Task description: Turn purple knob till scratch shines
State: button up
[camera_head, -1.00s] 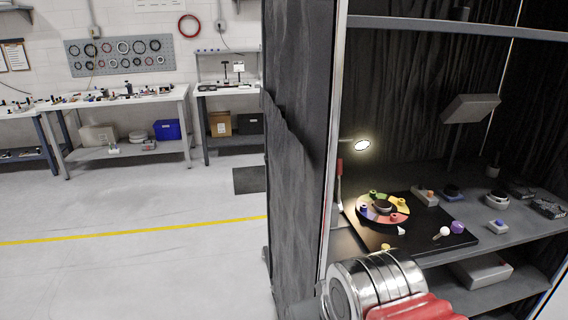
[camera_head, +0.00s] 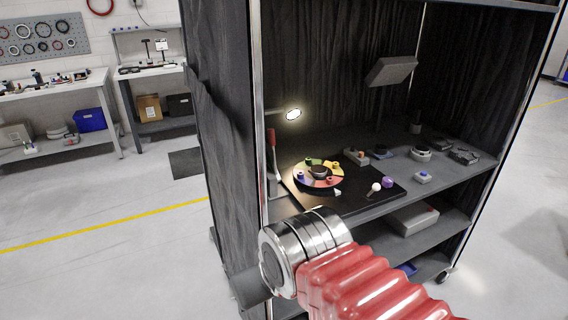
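The purple knob (camera_head: 387,182) sits near the right front of a black board (camera_head: 352,205) on the cabinet's middle shelf, beside a white ball-shaped knob (camera_head: 376,187). A round turntable (camera_head: 318,173) with coloured sectors and small coloured pegs is on the left of the board. A small lit lamp (camera_head: 293,114) shines above it. I cannot make out any scratch at this size. My arm, with a red ribbed sleeve and a silver metal end, reaches in front of the cabinet, apart from the board. My gripper's fingers do not show.
The shelf (camera_head: 470,166) also holds a blue-button box (camera_head: 422,177), a round grey device (camera_head: 420,153) and a tilted grey panel on a post (camera_head: 391,70). The cabinet's left curtain (camera_head: 222,150) and front post (camera_head: 259,120) stand close to my arm. Open floor (camera_head: 110,210) lies left.

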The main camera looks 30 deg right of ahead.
aim_at(388, 182)
jog(key=z, duration=1.6)
